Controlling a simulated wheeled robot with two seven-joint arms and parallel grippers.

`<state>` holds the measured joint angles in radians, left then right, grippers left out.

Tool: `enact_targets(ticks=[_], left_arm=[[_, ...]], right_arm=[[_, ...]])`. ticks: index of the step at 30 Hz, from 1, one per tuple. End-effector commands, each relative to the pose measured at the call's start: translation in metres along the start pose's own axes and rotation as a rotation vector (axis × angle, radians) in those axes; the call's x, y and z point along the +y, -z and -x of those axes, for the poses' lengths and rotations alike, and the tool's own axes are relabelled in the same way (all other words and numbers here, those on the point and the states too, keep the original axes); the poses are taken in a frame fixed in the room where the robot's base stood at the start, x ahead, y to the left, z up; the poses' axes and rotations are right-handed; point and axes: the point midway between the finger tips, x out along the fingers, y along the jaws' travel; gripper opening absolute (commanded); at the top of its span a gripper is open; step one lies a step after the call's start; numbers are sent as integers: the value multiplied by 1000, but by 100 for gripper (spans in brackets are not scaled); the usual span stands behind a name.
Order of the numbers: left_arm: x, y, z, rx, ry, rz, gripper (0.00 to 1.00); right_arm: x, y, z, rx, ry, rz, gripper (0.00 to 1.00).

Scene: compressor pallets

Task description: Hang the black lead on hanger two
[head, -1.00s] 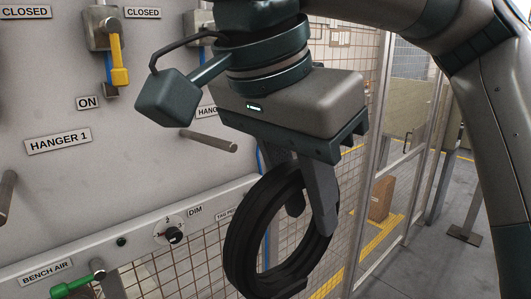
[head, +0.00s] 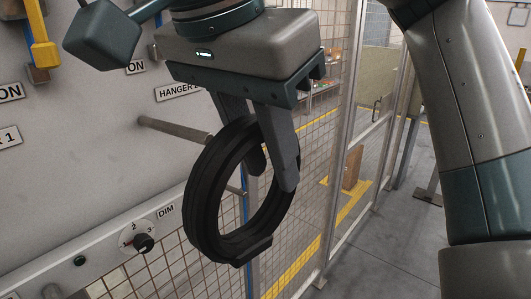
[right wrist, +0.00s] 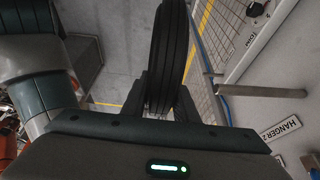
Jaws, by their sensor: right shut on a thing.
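The black lead (head: 200,205) is a coiled ring hanging upright from my right gripper (head: 272,175), whose fingers are shut on its upper right side. In the right wrist view the black lead (right wrist: 168,45) shows edge-on between the fingers (right wrist: 160,100). A bare grey hanger peg (head: 172,130) sticks out of the panel under a label reading HANGER (head: 180,90), its number hidden in the head view. In the head view the peg's free end meets the coil's upper left edge. In the right wrist view the peg (right wrist: 265,91) lies right of the lead, apart from it. My left gripper is not in view.
The grey panel (head: 90,150) carries a DIM knob (head: 140,242) below the peg and a yellow valve handle (head: 43,50) at upper left. A mesh fence (head: 315,150) stands behind the coil. A short rod end (head: 236,190) shows through the ring.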

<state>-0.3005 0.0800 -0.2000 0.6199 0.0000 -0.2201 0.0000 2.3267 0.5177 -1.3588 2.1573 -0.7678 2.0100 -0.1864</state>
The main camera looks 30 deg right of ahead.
Motion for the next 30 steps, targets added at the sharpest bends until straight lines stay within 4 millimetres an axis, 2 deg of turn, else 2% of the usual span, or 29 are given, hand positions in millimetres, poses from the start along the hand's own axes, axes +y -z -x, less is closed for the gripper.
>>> enact_targets(ticks=[11,30], left_arm=[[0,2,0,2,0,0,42],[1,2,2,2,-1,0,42]], right_arm=[[-6,0,0,-1,-1,-1,0],[-36,-1,-3,0,-1,0,0]])
